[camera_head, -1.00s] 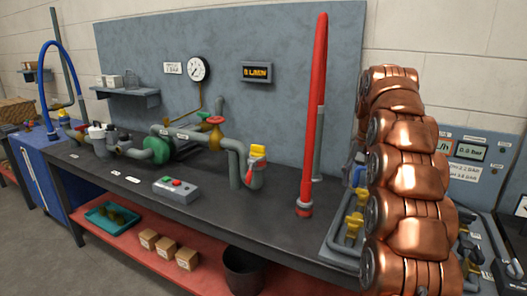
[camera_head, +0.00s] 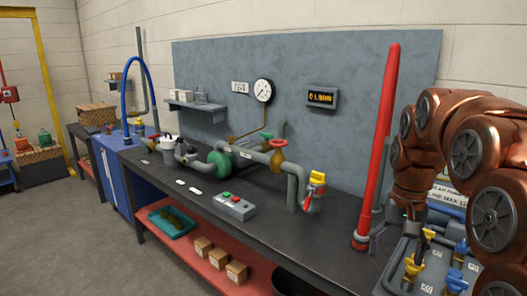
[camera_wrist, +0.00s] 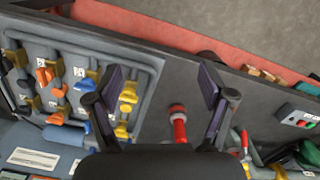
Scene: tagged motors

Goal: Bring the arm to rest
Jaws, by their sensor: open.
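My gripper (camera_wrist: 155,85) shows in the wrist view with its two dark fingers spread wide apart and nothing held between them. It points down over the bench. The red fitting (camera_wrist: 179,125) of the upright red hose shows between the fingers, with no contact that I can make out. In the head view my copper arm (camera_head: 455,140) is bent at the right side, its wrist end hanging beside the red hose (camera_head: 385,140). The gripper itself is hard to make out there.
A grey tray (camera_wrist: 150,62) of coloured valves lies left of the fingers in the wrist view. A blue cabinet (camera_head: 112,170) stands left; open floor lies in front.

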